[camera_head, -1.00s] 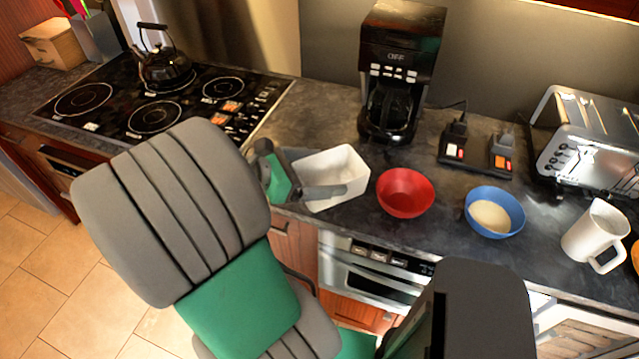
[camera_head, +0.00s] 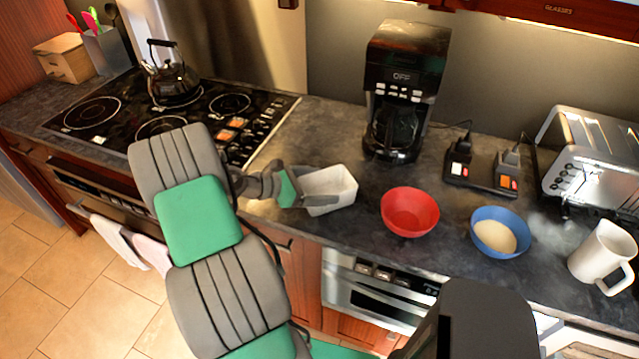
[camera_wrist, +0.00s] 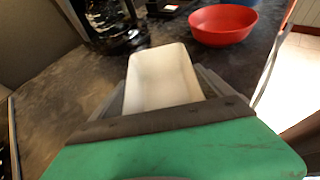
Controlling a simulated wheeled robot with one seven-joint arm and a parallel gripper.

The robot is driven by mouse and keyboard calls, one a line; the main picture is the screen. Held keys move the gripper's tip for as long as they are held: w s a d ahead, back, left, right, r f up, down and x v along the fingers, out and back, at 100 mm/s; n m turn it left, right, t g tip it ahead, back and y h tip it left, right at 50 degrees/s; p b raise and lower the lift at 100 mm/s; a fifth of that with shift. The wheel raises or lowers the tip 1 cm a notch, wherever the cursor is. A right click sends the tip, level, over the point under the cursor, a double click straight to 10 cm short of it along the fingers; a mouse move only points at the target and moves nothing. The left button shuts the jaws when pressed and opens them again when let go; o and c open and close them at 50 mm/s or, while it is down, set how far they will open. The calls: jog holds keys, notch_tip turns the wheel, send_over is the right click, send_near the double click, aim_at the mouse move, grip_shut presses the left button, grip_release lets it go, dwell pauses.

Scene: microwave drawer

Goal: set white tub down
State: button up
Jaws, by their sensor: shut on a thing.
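The white tub (camera_head: 329,188) is a small rectangular open container at the counter, left of the red bowl, in the head view. It also shows in the wrist view (camera_wrist: 162,75), between the fingers. My gripper (camera_head: 318,200) is shut on the tub, with a grey finger along its near side. The tub looks roughly upright, at or just above the counter top (camera_head: 300,155); I cannot tell whether its base touches. The tub's underside is hidden.
A red bowl (camera_head: 410,212) stands just right of the tub, then a blue bowl (camera_head: 499,232) and a white mug (camera_head: 602,257). A black coffee maker (camera_head: 401,88) stands behind. The stovetop (camera_head: 150,110) with a kettle (camera_head: 172,80) is left. Counter between stove and coffee maker is clear.

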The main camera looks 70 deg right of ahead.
jog(key=o, duration=1.2)
jog(key=shift+f, duration=0.15)
jog(key=shift+c, duration=0.2)
